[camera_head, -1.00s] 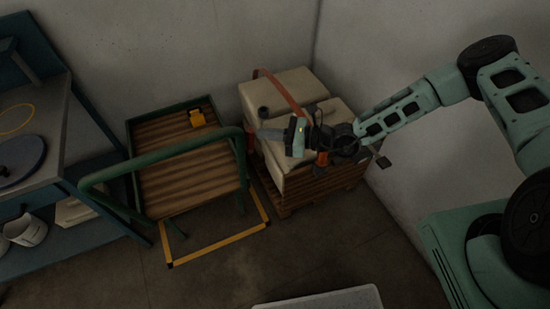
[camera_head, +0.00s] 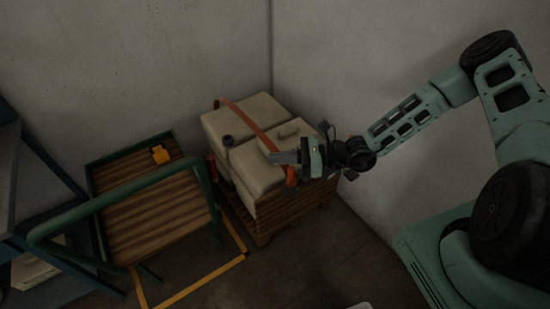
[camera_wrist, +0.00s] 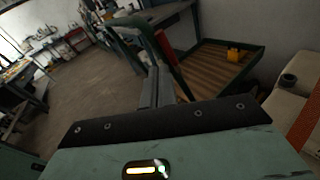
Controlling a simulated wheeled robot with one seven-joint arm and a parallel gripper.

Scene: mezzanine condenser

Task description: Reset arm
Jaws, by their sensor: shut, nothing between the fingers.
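My gripper (camera_head: 284,158) is shut and empty. In the head view it is at the end of my outstretched arm, in front of the pale containers, and hides part of them. The wrist view shows its closed fingers (camera_wrist: 154,88) pointing toward the green handle of the cart. I cannot tell from the head view how far the fingertips are from the containers.
Pale containers (camera_head: 240,113) with an orange strap (camera_head: 250,125) stand on a wooden pallet (camera_head: 265,228) in the corner. Left of them is a green-framed cart (camera_head: 150,205) with a yellow item (camera_head: 160,154) on it. A blue bench (camera_head: 45,170) stands at far left.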

